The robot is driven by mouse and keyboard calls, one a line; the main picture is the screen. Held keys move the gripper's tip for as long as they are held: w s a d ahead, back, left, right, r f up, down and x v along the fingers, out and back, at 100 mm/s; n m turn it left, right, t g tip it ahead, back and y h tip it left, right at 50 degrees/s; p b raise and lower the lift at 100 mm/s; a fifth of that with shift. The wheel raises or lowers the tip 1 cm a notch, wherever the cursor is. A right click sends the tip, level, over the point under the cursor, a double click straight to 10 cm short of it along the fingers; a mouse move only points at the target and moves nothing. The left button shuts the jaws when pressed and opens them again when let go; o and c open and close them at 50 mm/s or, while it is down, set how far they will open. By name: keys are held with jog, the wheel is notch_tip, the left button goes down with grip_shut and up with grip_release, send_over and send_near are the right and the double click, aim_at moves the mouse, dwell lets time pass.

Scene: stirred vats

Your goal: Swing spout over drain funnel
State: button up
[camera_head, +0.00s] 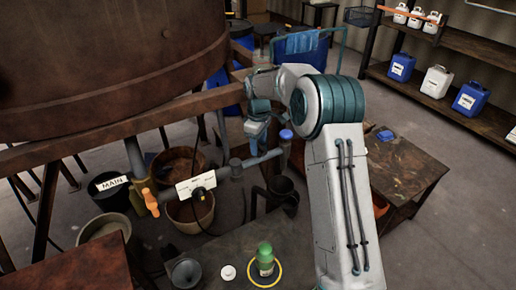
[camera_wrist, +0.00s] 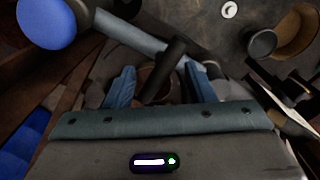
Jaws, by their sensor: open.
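The spout, a grey-blue pipe (camera_head: 262,158), runs right from the valve under the vat to an upright end with a blue round cap (camera_head: 286,134). In the wrist view the cap (camera_wrist: 45,22) is at upper left and the pipe (camera_wrist: 130,38) slants down right. My gripper (camera_head: 256,140) points down just above the pipe. In the wrist view its blue fingers (camera_wrist: 160,86) are apart, with a dark bar (camera_wrist: 165,70) showing between them; contact cannot be told. A dark funnel (camera_head: 282,188), seemingly the drain funnel, stands below and near the spout's end.
The rusty vat (camera_head: 100,60) and its frame stand at left. An orange-handled valve (camera_head: 150,202), a MAIN label (camera_head: 111,183) and buckets (camera_head: 104,228) are below. A green bottle (camera_head: 265,260) and grey cup (camera_head: 186,272) stand on the front table. A wooden bench (camera_head: 405,170) is at right.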

notch_tip(320, 180, up, 11)
jog(key=shift+r, duration=0.15)
jog(key=shift+a, duration=0.1)
jog(key=s+d+r+m+t, duration=0.1)
jog(key=s+d+r+m, duration=0.2)
jog(key=s, duration=0.5)
jog(key=s+d+r+m+t, duration=0.1)
jog(key=s+d+r+m, duration=0.2)
jog(key=s, duration=0.6)
jog(key=s+d+f+m, duration=0.2)
jog(key=s+f+m, duration=0.1)
jog(key=s, duration=0.6)
jog(key=s+d+f+m+t, duration=0.1)
jog(key=s+d+f+m, duration=0.1)
jog(key=s, duration=0.8)
jog(key=shift+s+f+m, duration=0.2)
jog(key=shift+f+m, duration=0.5)
